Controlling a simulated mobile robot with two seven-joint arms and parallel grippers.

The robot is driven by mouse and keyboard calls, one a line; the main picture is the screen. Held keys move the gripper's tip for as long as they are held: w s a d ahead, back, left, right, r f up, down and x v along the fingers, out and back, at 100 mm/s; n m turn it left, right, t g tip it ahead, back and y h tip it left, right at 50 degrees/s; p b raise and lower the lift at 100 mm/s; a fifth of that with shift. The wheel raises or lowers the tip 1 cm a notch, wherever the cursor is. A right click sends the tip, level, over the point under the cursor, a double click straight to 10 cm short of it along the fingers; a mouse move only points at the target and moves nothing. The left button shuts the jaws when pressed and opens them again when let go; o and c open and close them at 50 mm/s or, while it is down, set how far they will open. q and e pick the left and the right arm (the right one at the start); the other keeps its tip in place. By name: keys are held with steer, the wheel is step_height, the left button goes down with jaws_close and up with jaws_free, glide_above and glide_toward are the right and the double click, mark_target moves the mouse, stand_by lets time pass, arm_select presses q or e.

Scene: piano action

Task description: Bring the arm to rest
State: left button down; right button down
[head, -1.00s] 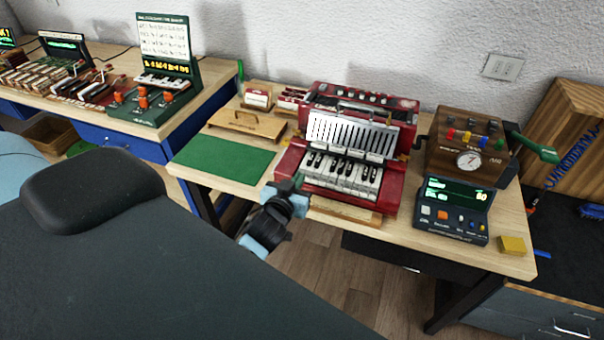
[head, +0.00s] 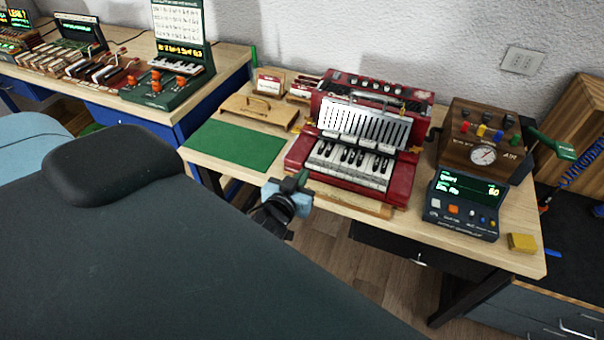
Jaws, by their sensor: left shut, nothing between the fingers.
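My left gripper (head: 299,179) is small in the head view, with its dark wrist and light blue parts just below it. It is shut and holds nothing. It is at the front edge of the wooden bench, by the lower left corner of the red accordion-like piano instrument (head: 405,183). I cannot tell whether it touches the instrument or is only in front of it. My right gripper is not in view.
A green mat (head: 235,146) lies left of the instrument, with a wooden board with a handle (head: 258,112) behind it. A wooden gauge box (head: 470,130), a dark display unit (head: 462,205) and a yellow block (head: 522,243) stand to the right. Floor shows below the bench.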

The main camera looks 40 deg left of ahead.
arm_select(q)
steer(key=s+d+f+m+g+h, duration=0.1)
steer(key=s+d+f, duration=0.3)
steer(key=s, duration=0.5)
steer(key=s+d+f+m+g+h, duration=0.2)
steer(key=s+d+f+g, duration=0.1)
steer(key=s+f, duration=0.5)
steer(key=s+d+f+m+g+h, duration=0.1)
steer(key=s+d+f, duration=0.3)
steer(key=s, duration=0.6)
step_height(320, 180, down, 3)
steer(key=shift+s+d+r+m+g+h, duration=0.2)
steer(key=shift+d+m+g+h, duration=0.15)
steer(key=shift+g+h, duration=0.4)
